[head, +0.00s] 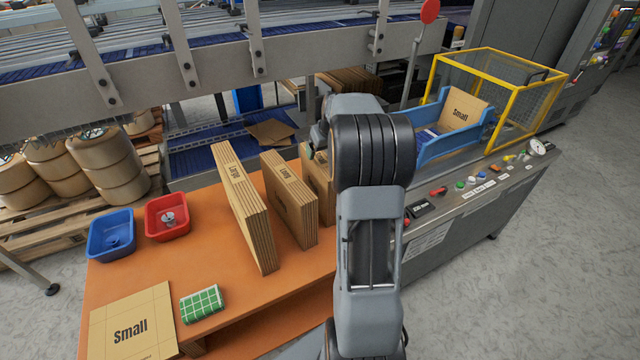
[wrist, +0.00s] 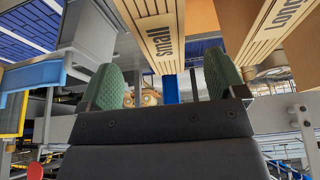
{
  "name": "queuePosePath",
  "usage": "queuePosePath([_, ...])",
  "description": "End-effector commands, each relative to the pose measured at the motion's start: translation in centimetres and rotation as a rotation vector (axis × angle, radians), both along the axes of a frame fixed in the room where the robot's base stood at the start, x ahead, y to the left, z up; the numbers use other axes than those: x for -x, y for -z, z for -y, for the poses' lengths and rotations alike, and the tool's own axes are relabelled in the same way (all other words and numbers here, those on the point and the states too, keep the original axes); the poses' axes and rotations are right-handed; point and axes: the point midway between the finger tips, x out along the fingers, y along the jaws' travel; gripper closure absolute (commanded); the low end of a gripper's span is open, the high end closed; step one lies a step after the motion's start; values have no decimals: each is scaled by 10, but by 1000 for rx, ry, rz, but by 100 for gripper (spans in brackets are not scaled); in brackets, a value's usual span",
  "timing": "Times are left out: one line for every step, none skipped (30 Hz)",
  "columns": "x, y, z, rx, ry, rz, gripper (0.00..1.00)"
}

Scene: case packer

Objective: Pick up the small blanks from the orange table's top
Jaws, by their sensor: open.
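The small blanks (wrist: 165,40) stand on edge as a cardboard stack with the word small on its top edge, in the upper middle of the wrist view. In the head view the third stack (head: 317,182) on the orange table (head: 215,285) is mostly hidden behind my arm. My gripper (wrist: 163,82) is open, its green-padded fingers to either side of the lower end of the small stack in the wrist view. I cannot tell whether the stack is between the pads or just beyond them.
The Long stack (head: 290,198) and the Large stack (head: 240,205) stand to the left. Blue (head: 111,235) and red (head: 167,217) bins, a flat Small sheet (head: 130,325) and a green checked cloth (head: 202,303) are farther left. A yellow-framed cage (head: 520,68) stands beside a blue holder (head: 437,150).

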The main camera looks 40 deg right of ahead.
Motion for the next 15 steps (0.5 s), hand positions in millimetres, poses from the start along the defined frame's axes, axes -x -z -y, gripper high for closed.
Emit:
queuePosePath([-1,3,0,-1,-1,-1,11])
queuePosePath([-2,4,0,0,-1,0,11])
queuePosePath([-2,5,0,0,-1,0,11])
queuePosePath([-3,6,0,0,-1,0,11])
queuePosePath([-3,8,0,0,-1,-1,11])
queuePosePath([-5,11,0,-1,-1,-2,11])
queuePosePath([-6,14,0,-1,-1,-3,11])
queuePosePath([-8,17,0,-2,-2,-3,11])
queuePosePath([-11,22,0,-1,-1,-3,11])
queuePosePath([-13,26,0,-2,-2,-4,11])
queuePosePath([-14,30,1,-2,-3,-4,11])
queuePosePath([-17,35,1,-1,-1,-3,11])
queuePosePath([-18,38,1,-1,-1,-3,11])
queuePosePath([-19,41,2,-1,-1,-3,11])
queuePosePath([-21,45,2,0,-1,-3,11])
